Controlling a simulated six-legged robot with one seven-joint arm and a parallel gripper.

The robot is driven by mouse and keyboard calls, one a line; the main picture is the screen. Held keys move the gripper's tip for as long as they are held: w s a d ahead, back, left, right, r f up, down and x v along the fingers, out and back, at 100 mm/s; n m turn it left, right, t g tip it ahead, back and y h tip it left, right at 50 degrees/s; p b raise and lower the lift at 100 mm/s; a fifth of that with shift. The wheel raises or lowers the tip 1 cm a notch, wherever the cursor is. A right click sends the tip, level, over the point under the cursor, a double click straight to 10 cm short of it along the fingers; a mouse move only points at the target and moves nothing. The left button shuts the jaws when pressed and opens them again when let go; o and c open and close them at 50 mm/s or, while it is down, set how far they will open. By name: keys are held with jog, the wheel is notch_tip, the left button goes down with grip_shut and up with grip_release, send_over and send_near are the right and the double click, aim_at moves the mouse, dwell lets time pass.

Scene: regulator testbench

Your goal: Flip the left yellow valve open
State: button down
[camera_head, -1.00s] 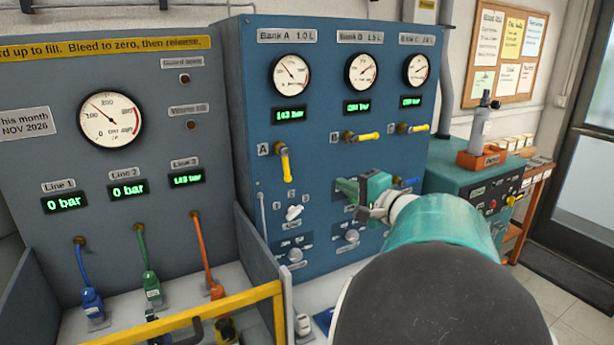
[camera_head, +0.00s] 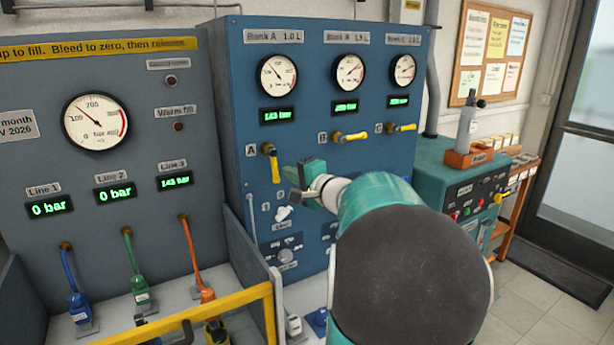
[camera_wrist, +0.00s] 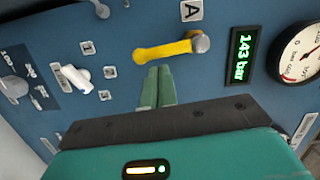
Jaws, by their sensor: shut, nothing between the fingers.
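The left yellow valve (camera_head: 272,162), labelled A, is on the blue panel under the Bank A gauge. Its handle hangs down from the pivot in the head view. In the wrist view the yellow handle (camera_wrist: 165,50) lies across the picture, with its pivot at the right. My gripper (camera_head: 300,172) is just right of the handle in the head view. In the wrist view my closed green fingers (camera_wrist: 157,85) point at the handle's side, with their tips very near it. I cannot tell whether they touch it.
Yellow valves B (camera_head: 350,137) and C (camera_head: 402,128) have sideways handles on the same panel. A white knob (camera_head: 283,213) sits below valve A. A yellow rail (camera_head: 190,318) and coloured hoses are at the lower left. Bank A's display (camera_wrist: 243,57) reads 143 bar.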

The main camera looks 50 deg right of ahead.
jog(key=shift+w+a, duration=0.2)
jog(key=shift+f, duration=0.1)
